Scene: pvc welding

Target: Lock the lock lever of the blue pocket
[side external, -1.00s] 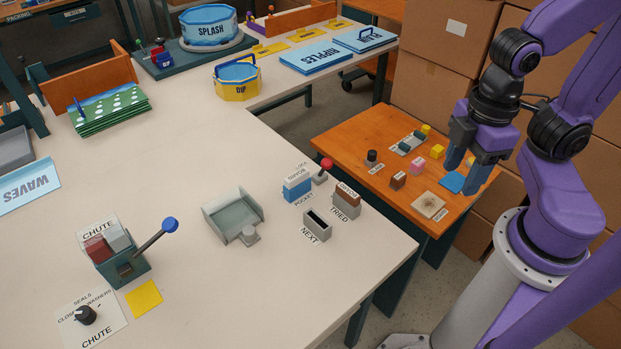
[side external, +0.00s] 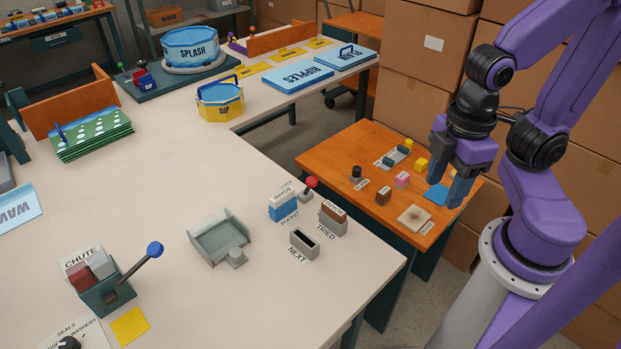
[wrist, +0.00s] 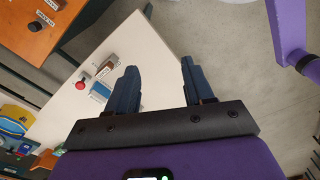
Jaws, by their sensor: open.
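The blue pocket (side external: 283,208) is a small blue block with a white labelled top, standing near the right edge of the pale table. Its lock lever (side external: 311,183) has a red ball knob and rises from a small grey base just behind and right of the pocket. In the wrist view the pocket (wrist: 101,90) and the red knob (wrist: 81,85) lie left of my fingers. My gripper (side external: 447,186) is open and empty, pointing down, well to the right of the lever and above the orange side table. It touches neither lever nor pocket.
A brown-topped TRIED block (side external: 333,218) and a slotted grey NEXT block (side external: 304,243) stand close to the pocket. A grey tray (side external: 218,238) lies left of them. The orange table (side external: 345,150) holds several small blocks. Stacked cartons (side external: 420,60) stand behind.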

